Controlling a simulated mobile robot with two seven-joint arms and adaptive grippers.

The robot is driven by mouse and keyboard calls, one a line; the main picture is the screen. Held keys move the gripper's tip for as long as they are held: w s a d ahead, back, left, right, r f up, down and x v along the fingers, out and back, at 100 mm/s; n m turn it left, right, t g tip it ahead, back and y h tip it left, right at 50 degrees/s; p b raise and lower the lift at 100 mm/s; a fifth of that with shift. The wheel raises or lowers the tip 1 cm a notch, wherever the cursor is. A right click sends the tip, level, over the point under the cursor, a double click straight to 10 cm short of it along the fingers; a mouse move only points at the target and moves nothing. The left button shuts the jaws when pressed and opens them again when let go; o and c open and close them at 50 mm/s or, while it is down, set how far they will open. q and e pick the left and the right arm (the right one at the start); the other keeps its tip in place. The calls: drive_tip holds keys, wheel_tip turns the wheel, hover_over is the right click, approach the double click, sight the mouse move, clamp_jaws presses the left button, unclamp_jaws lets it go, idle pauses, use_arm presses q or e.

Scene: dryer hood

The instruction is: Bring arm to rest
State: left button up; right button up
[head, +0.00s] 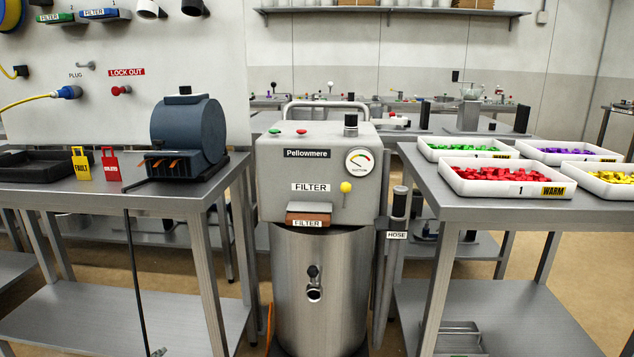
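Neither of my grippers nor any part of my arms shows in the head view. The grey Pellowmere machine (279,171) stands in the middle between two tables. On its front are a suction gauge (360,162), a yellow knob (346,187) and a reddish-brown filter piece (309,210) in the slot marked FILTER. Red and green buttons sit on its top. A steel drum (319,270) is below it. A black-capped tube (399,202) stands upright at its right side, above a HOSE label.
The left table (165,203) carries a dark blue rounded device (188,130), yellow and red tags, and a black tray (40,165). The right table (470,208) carries several white trays of coloured pieces, including a red-filled one (507,190). A thin dark line hangs before the left table.

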use_arm(q)
drive_tip(key=s+d+f+n+g, duration=0.2)
drive_tip(key=s+f, duration=0.5)
drive_tip(key=s, duration=0.5)
drive_tip(key=s+d+f+n+g, duration=0.3)
drive_tip(key=s+f+g, duration=0.2)
drive_tip(key=s, duration=0.7)
drive_tip(key=s+d+f+n+g, duration=0.2)
drive_tip(key=s+f+n+g, duration=0.1)
drive_tip(key=s+f, duration=0.6)
drive_tip(key=s+g, duration=0.1)
drive_tip(key=s, duration=0.2)
drive_tip(key=shift+d+y, duration=0.3)
drive_tip(key=shift+d, duration=0.1)
drive_tip(key=shift+s+f, duration=0.1)
